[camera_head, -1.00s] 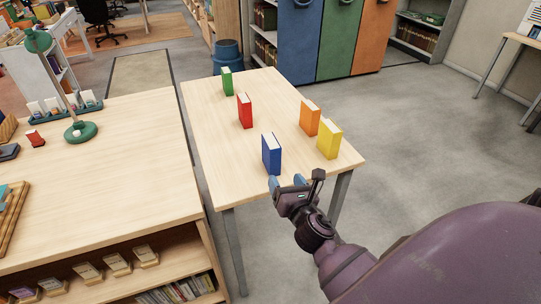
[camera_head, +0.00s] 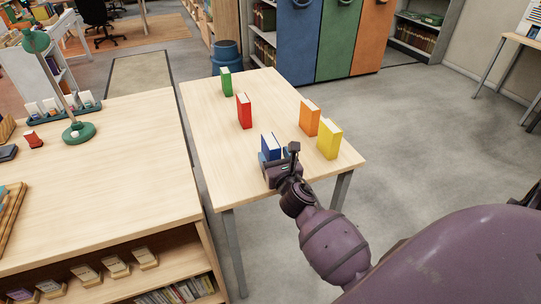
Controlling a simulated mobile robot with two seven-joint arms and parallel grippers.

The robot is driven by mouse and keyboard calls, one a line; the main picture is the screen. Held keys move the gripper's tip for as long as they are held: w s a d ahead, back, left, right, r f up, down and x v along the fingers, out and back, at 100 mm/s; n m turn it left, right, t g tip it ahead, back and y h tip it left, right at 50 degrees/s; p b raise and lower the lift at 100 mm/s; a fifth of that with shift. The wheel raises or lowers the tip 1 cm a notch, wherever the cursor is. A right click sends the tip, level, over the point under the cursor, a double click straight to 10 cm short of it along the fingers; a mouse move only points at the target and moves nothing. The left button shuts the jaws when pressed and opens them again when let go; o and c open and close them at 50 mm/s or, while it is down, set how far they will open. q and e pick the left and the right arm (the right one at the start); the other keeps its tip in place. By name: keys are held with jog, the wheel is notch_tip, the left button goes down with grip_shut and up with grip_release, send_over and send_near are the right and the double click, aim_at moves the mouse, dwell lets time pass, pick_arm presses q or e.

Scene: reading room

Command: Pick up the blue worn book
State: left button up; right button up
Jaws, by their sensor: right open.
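The blue book (camera_head: 269,146) stands upright near the front part of the light wooden table (camera_head: 225,172). My left gripper does not show in this view.
An orange book (camera_head: 310,118) and a yellow book (camera_head: 329,139) stand to the right. A red book (camera_head: 244,111) and a green book (camera_head: 226,81) stand farther back. A shelf counter (camera_head: 120,170) with a green lamp (camera_head: 79,131) is at the left.

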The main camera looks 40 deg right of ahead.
jog(key=shift+x, duration=1.4)
jog(key=shift+f, duration=0.1)
